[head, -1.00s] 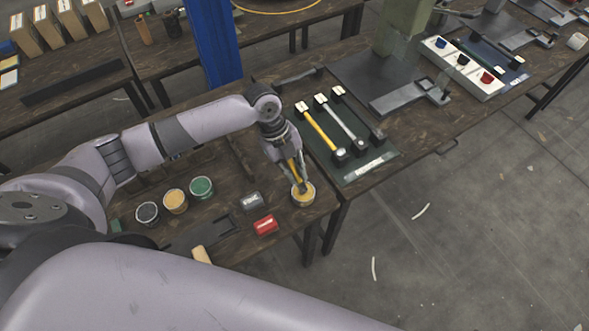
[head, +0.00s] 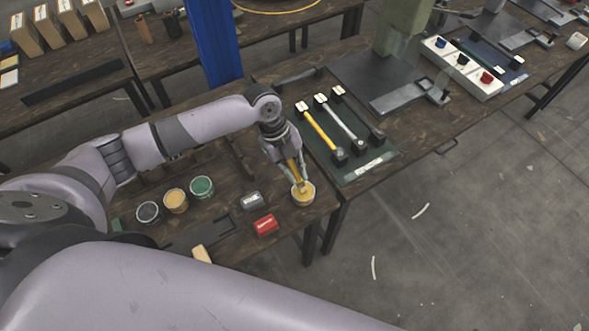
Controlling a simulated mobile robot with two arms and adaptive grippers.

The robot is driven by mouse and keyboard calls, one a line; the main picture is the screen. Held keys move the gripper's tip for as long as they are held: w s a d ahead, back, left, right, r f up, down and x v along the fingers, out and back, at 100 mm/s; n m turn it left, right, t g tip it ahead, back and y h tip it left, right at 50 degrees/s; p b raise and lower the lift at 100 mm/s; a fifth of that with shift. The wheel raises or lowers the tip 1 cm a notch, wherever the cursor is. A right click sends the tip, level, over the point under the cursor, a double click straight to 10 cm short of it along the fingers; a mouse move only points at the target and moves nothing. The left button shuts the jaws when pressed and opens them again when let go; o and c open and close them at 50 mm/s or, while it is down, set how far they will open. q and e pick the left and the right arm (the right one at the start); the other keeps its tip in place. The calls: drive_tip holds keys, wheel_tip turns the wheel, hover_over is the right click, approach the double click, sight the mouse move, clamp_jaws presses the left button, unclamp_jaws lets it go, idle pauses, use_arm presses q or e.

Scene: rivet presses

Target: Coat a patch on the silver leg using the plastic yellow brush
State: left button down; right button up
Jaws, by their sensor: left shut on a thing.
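My left gripper (head: 287,160) is shut on the yellow brush (head: 293,171), which points down. The brush's tip is at the round pot of yellow paste (head: 303,198), near the table's right corner; I cannot tell whether it touches the paste. The silver leg (head: 342,121) lies on black holders on the dark green mat (head: 377,171), to the right of my left gripper and apart from it. A yellow leg (head: 320,129) lies parallel to it on its left. My right gripper is not in view.
Black (head: 148,213), tan (head: 175,201) and green (head: 201,187) pots stand on the near table. A press with a flat base plate (head: 365,80) stands behind the mat.

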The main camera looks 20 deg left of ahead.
use_arm(q)
drive_tip(key=shift+s, duration=0.1)
wheel_tip(320, 180, up, 7)
drive_tip(key=p, duration=0.6)
idle(0.9)
